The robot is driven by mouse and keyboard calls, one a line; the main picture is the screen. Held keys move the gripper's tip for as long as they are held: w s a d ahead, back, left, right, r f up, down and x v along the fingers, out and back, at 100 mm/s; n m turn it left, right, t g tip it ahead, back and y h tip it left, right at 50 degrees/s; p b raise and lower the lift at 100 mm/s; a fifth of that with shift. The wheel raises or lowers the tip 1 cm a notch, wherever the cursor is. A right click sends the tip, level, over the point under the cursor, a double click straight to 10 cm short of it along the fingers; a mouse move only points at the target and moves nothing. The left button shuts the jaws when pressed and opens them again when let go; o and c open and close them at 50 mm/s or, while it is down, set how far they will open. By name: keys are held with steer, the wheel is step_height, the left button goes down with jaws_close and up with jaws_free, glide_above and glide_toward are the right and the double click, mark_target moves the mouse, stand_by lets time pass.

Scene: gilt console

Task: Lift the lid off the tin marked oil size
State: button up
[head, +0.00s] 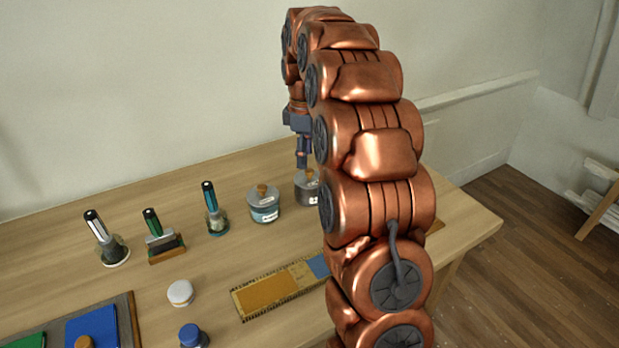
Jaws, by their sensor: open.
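Two tins with grey lids and tan knobs stand on the wooden table. The left tin (264,211) has a pale label with a blue band, too small to read. The right tin (305,194) is partly hidden by my arm, and its label cannot be read. I cannot tell which one is marked oil size. My gripper (302,164) points down just above the right tin's knob and is open. Its fingers overlap in this view, so I cannot tell whether they touch the knob.
Brushes in holders stand left: black-white (101,238), green (163,236) and teal (214,209). A white-lidded jar (180,293), blue-capped jar (191,336) and patterned strip (268,292) lie nearer. A tray edge (130,312) is front left. The wall rises behind.

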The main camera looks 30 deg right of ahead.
mark_target(311, 170)
steer(key=d, duration=0.1)
steer(key=w+d, duration=0.1)
steer(key=shift+w+d+f+n, duration=0.3)
steer(key=shift+d+f, duration=0.05)
steer(key=shift+f, duration=0.2)
steer(key=shift+w+d+f+p, duration=0.15)
steer(key=shift+f+p, duration=0.6)
steer(key=shift+f, duration=1.15)
steer(key=shift+w+d+f+p, duration=0.15)
steer(key=shift+f+p, duration=0.55)
steer(key=shift+f, duration=1.15)
steer(key=shift+c, duration=0.3)
jaws_close()
